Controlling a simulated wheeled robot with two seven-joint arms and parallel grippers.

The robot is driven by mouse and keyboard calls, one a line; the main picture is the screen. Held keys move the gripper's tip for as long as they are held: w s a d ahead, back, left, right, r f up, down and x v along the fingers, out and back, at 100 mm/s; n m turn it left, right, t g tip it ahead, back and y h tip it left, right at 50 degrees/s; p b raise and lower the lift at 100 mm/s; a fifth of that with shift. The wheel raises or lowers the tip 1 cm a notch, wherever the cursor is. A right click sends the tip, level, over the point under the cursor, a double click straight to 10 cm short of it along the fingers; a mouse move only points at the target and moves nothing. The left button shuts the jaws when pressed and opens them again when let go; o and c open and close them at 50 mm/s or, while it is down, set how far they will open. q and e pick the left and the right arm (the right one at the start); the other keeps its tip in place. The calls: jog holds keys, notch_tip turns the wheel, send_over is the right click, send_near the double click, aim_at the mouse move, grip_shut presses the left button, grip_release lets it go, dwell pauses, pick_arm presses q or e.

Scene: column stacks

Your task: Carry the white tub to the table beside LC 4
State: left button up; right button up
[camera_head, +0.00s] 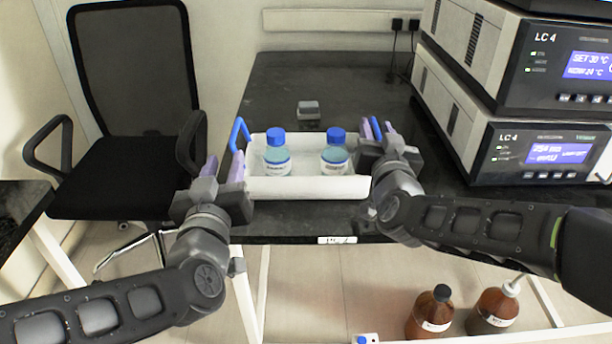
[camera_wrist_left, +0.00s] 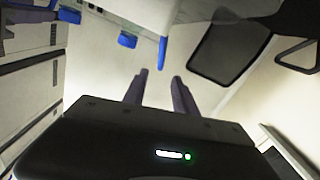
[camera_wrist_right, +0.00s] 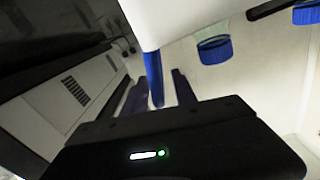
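The white tub (camera_head: 310,187) is level over the front of the black table, left of the LC 4 units, and appears to rest on it. It has a blue handle at each end and holds two blue-capped bottles (camera_head: 277,158) (camera_head: 335,157). My left gripper (camera_head: 224,168) is open at the tub's left end; the left blue handle (camera_wrist_left: 162,52) is just beyond its fingertips in the left wrist view. My right gripper (camera_head: 379,130) is open at the right end; the right blue handle (camera_wrist_right: 155,80) lies between its fingers, with a gap visible on one side.
The stacked LC 4 units (camera_head: 535,150) stand on the table's right. A small grey object (camera_head: 309,110) lies behind the tub on the black table (camera_head: 330,75). A black chair (camera_head: 130,120) is at left. Brown bottles (camera_head: 430,312) stand below the table.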

jog(key=s, duration=0.7)
jog(key=shift+s, duration=0.25)
jog(key=shift+d, duration=0.1)
